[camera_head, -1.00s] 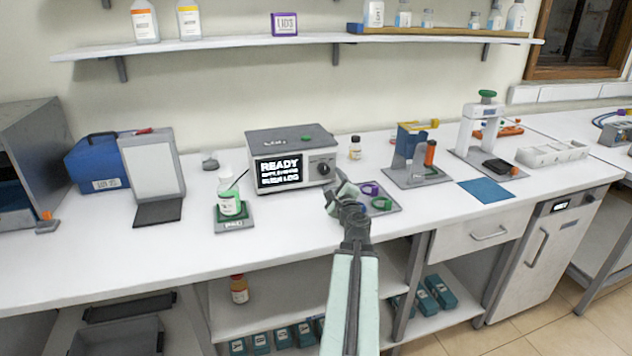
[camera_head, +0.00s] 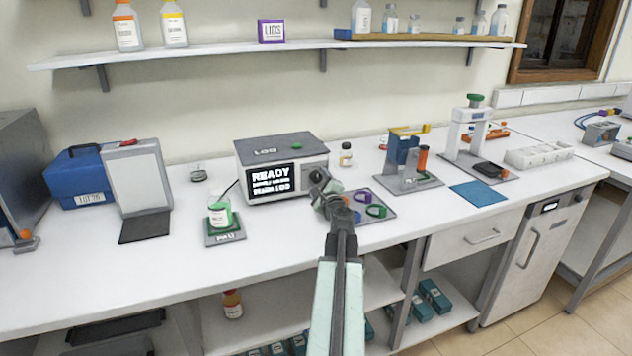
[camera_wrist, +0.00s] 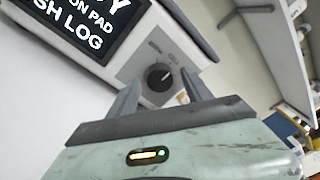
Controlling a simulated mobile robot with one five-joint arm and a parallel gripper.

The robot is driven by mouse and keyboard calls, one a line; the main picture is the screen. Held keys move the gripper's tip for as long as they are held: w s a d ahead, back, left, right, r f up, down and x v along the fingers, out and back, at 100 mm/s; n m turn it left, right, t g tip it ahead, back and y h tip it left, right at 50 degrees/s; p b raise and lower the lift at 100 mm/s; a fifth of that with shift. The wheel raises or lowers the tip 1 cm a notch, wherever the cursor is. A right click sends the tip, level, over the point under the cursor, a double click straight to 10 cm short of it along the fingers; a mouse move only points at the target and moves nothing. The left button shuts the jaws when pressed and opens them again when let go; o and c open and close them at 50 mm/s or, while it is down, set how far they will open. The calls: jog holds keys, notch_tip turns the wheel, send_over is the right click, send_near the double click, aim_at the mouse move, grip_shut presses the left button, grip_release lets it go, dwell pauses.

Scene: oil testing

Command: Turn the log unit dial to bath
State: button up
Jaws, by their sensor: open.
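The log unit (camera_head: 270,165) is a grey and white box on the bench, with a black screen (camera_head: 273,182) whose top line reads READY. In the wrist view, its round black dial (camera_wrist: 159,77) with a light pointer mark sits on the front panel, beside the screen (camera_wrist: 82,25). My gripper (camera_head: 325,190) is in front of the unit's right side and partly covers the dial in the head view. In the wrist view, my gripper (camera_wrist: 162,95) is open, its two fingers on either side of the dial. I cannot tell whether they touch it. Printed marks around the dial are too small to read.
A beaker with green liquid (camera_head: 219,213) stands on a pad (camera_head: 225,232) left of my gripper. A grey tray (camera_head: 384,209) with coloured rings lies just right of it. A small bottle (camera_head: 346,154) stands behind. The front bench strip is clear.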

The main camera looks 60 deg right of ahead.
jog(key=shift+w, duration=0.1)
grip_shut()
jog(key=n, duration=0.2)
jog(key=n+b, duration=0.1)
jog(key=n, duration=0.1)
jog(key=shift+f+n, duration=0.2)
jog(key=shift+n, duration=0.2)
jog(key=n+b, duration=0.1)
jog(key=n, duration=0.4)
jog(key=shift+t, duration=0.4)
jog(key=shift+n, duration=0.4)
grip_release()
